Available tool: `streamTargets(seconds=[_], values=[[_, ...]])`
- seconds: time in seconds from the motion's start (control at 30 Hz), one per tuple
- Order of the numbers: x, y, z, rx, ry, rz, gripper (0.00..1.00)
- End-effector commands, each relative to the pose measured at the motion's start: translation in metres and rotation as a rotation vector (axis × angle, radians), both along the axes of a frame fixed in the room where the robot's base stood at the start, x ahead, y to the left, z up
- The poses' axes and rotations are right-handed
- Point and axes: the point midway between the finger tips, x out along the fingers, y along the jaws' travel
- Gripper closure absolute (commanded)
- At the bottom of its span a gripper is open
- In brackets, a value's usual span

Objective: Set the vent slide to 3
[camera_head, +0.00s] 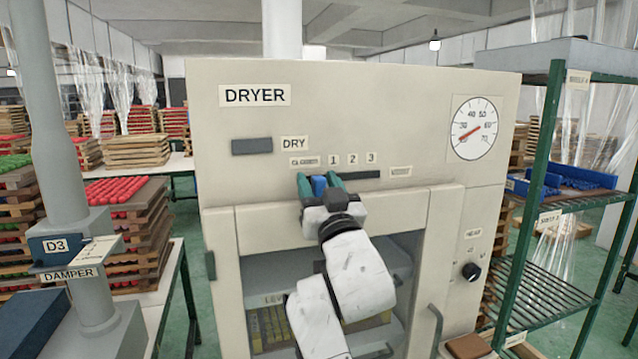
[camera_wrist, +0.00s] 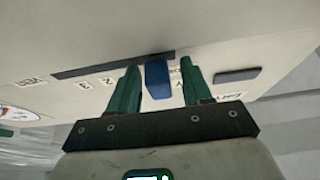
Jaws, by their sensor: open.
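The vent slide is a blue knob (camera_head: 319,186) on a dark horizontal slot (camera_head: 358,175) in the dryer's front. The knob sits toward the slot's left end, below the gap between a small label (camera_head: 305,161) on the left and the mark 1 (camera_head: 333,160). Marks 2 (camera_head: 352,159) and 3 (camera_head: 371,158) are farther right. My gripper (camera_head: 320,183) is open, with one green finger on each side of the knob. In the wrist view, the knob (camera_wrist: 157,80) stands between the spread fingers, with visible gaps on both sides. The slot's left end is hidden by my gripper.
The cream dryer (camera_head: 400,100) carries a dial gauge (camera_head: 476,128) at upper right and a black HEAT knob (camera_head: 471,271) below it. A dark bar (camera_head: 251,146) is left of the DRY label. A green rack (camera_head: 545,180) stands right, a DAMPER post (camera_head: 90,215) left.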

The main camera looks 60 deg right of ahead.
Motion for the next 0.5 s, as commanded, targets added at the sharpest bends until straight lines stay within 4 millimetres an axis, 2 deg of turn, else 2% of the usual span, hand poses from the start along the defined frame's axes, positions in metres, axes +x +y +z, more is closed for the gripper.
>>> streamTargets(seconds=[0.13, 0.5], values=[[-0.0001, 0.0002, -0.0001, 0.000, 0.000, 0.000, 0.53], [-0.0002, 0.0004, -0.0002, 0.000, 0.000, 0.000, 0.88]])
